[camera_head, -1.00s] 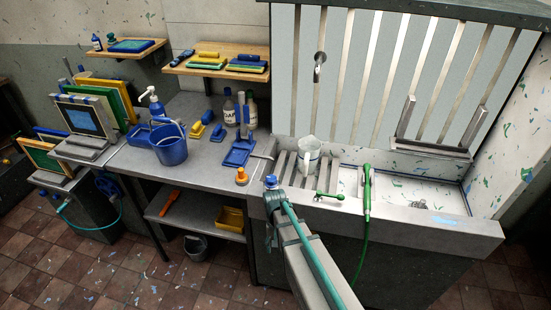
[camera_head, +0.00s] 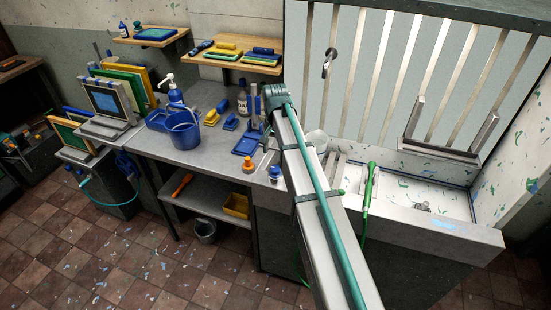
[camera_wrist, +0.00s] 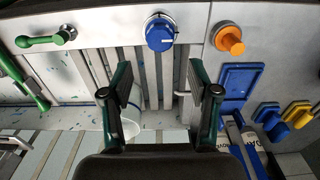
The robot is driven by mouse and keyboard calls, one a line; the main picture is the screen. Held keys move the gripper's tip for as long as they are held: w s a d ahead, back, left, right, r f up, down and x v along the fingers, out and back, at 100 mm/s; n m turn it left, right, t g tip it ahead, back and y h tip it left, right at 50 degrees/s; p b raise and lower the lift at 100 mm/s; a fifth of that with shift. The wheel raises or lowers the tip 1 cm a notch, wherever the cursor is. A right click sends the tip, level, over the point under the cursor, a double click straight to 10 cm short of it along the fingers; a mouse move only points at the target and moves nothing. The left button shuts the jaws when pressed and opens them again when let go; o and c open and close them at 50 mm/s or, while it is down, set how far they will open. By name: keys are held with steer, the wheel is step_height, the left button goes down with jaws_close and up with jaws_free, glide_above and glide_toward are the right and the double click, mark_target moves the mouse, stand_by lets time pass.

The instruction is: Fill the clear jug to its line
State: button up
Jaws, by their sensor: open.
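The clear jug (camera_head: 315,139) stands at the left end of the sink, mostly hidden behind my arm in the head view. In the wrist view a pale curved part of the jug (camera_wrist: 132,108) shows beside and behind the left finger. Its line and any water in it cannot be made out. My gripper (camera_wrist: 161,92) is open and empty over the slatted rack (camera_wrist: 153,85); it is hidden in the head view. A green lever (camera_wrist: 45,39) is on that edge.
A blue-topped round thing (camera_wrist: 160,32) and an orange knob (camera_wrist: 229,39) sit near the front edge. A blue bucket (camera_head: 184,131) and bottles stand on the left counter. A metal spout (camera_head: 328,63) juts from the slatted back wall. The sink basin (camera_head: 440,198) looks largely clear.

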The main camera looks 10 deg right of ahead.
mark_target(275, 168)
step_height(275, 168, down, 9)
steer(key=b, duration=0.5)
steer(key=shift+r, duration=0.2)
steer(key=c, duration=0.6)
